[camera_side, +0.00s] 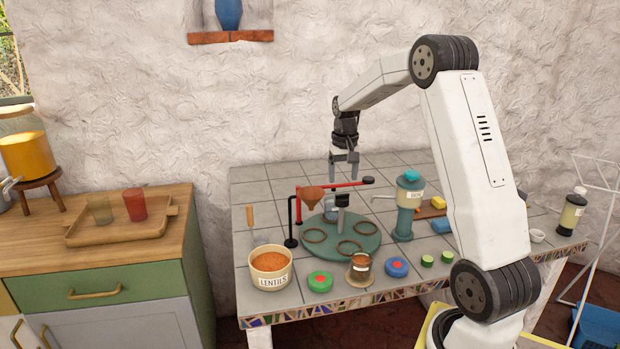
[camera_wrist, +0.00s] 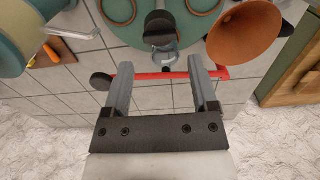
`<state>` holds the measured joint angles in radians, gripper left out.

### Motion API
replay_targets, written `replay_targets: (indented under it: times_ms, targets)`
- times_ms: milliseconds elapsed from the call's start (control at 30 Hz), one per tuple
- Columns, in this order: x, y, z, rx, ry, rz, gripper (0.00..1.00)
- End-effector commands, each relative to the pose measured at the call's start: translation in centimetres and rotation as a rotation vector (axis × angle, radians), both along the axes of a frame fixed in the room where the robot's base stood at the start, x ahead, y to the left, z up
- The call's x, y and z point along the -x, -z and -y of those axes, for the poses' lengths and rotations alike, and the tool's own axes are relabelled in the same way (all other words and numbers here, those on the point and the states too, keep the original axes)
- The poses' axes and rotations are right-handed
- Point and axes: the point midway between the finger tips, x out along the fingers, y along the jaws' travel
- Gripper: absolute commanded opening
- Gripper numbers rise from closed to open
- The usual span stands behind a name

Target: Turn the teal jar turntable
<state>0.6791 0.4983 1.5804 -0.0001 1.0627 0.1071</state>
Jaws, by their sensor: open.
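The teal turntable (camera_side: 322,251) lies flat on the tiled counter, with several copper-brown rings on its top and a short grey post (camera_side: 341,221) near its middle. Part of it shows at the top of the wrist view (camera_wrist: 187,27). A red bar (camera_side: 345,186) on a black stand (camera_side: 291,222) reaches over it, with a black knob at the bar's end and a copper funnel (camera_side: 312,198). My gripper (camera_side: 344,179) is open and empty above the turntable's far side. In the wrist view, the red bar (camera_wrist: 155,77) crosses behind my open fingers (camera_wrist: 159,62); I cannot tell if they touch.
A lentils bowl (camera_side: 270,268), a red-and-green lid (camera_side: 320,281), a brown jar (camera_side: 360,269) and a blue lid (camera_side: 396,267) line the front. A teal dispenser (camera_side: 408,208) stands right of the turntable. Bare tiles lie behind, towards the wall.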

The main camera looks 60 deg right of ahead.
Motion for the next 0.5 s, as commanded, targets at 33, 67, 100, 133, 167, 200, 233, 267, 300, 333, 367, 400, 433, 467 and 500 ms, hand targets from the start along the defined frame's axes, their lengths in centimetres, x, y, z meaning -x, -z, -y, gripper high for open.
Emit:
replay_targets:
  times_ms: [33, 67, 100, 133, 167, 200, 233, 267, 300, 333, 367, 400, 433, 467, 500]
  targets:
    - [0.0, 0.6, -0.1, -0.003, 0.000, -0.003, 0.75]
    - [0.1, 0.9, -0.1, -0.003, 0.000, -0.003, 0.75]
    - [0.1, 1.4, -0.1, -0.003, -0.001, -0.003, 0.75]
    - [0.1, 1.7, -0.1, -0.002, -0.001, -0.002, 0.75]
    - [0.1, 2.1, -0.1, -0.003, -0.001, -0.003, 0.75]
    - [0.0, 2.6, -0.1, -0.003, -0.001, -0.003, 0.75]
    - [0.0, 3.0, -0.1, -0.002, -0.001, -0.002, 0.75]
    - [0.0, 3.3, -0.1, -0.003, -0.001, -0.003, 0.75]
    - [0.1, 3.8, -0.1, -0.003, -0.001, -0.003, 0.75]
    - [0.1, 4.2, -0.1, -0.002, -0.001, -0.002, 0.75]
    - [0.1, 4.6, -0.1, -0.003, -0.001, -0.003, 0.75]
    - [0.1, 5.0, -0.1, -0.003, -0.001, -0.003, 0.75]
    - [0.0, 5.3, -0.1, -0.002, -0.001, -0.002, 0.75]
    - [0.0, 5.5, -0.1, -0.001, -0.001, -0.001, 0.75]
    - [0.0, 5.8, -0.1, -0.001, -0.001, -0.001, 0.75]
